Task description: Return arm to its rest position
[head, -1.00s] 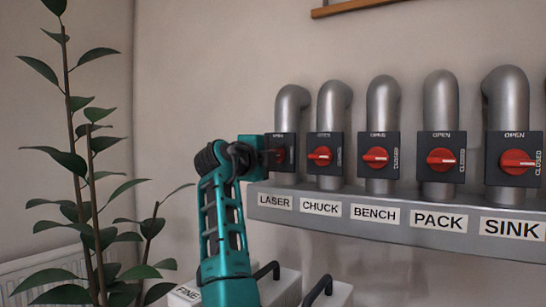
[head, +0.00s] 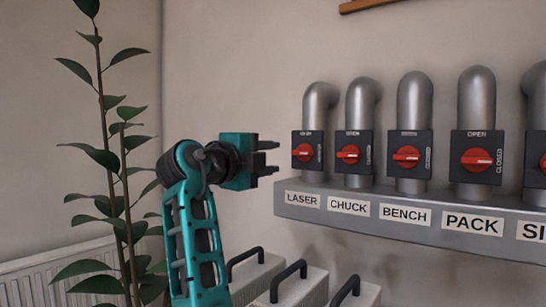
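The fingertips are a short way left of the red LASER valve handle (head: 303,152), with a gap in the picture. That handle lies about level on its dark plate.
A grey shelf (head: 400,205) carries several pipes with red-handled valves, labelled LASER, CHUCK (head: 349,208), BENCH (head: 405,216) and PACK (head: 473,224). Several pale boxes with black handles (head: 288,275) stand below. A tall plant (head: 120,200) and radiator (head: 30,280) are at left.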

